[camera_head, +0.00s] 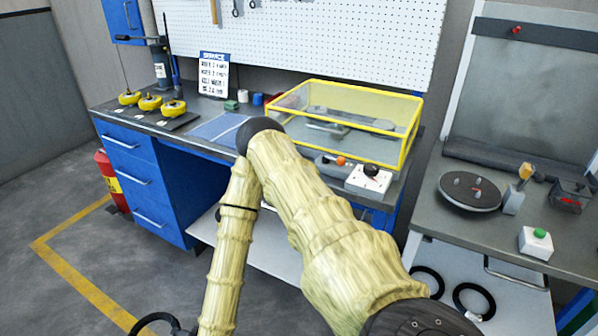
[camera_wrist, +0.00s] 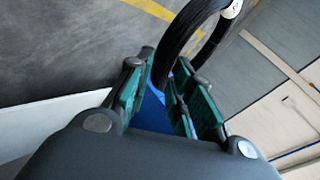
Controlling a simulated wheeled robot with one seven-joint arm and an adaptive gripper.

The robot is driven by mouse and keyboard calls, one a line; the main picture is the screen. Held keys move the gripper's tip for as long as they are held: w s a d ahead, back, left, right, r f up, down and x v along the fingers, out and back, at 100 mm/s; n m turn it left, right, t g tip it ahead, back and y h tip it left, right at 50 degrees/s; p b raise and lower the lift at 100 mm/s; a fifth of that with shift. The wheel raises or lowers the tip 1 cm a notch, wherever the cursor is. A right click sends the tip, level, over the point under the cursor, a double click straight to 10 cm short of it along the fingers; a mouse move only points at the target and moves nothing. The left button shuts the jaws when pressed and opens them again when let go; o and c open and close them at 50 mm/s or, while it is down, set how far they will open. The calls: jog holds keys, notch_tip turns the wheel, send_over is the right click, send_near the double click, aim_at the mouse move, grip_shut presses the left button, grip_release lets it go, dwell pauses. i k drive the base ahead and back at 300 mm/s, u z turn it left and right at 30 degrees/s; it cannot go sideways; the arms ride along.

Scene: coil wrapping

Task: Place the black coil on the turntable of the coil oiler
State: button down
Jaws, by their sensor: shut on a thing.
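My gripper (camera_wrist: 165,76) is shut on a black coil (camera_wrist: 187,34), a thin ring held at its edge between the green finger pads. The coil carries a small white label and is partly cut off by the frame. In the head view, the held coil (camera_head: 152,319) shows as a dark arc at the bottom left, low over the floor and away from the benches. The turntable (camera_head: 470,203) is a round dark disc with several short pegs on the right bench. No coil lies on it.
Two black rings (camera_head: 473,301) lie on the shelf under the right bench. A brush in a holder (camera_head: 514,198), a green button box (camera_head: 536,243) and a small dark tray (camera_head: 571,194) stand near the turntable. A yellow-framed clear guard (camera_head: 345,120) covers part of the middle bench.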

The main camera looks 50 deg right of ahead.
aim_at(472, 189)
jog(key=i, duration=2.55)
jog(key=z, duration=4.05)
jog(key=i, duration=0.45)
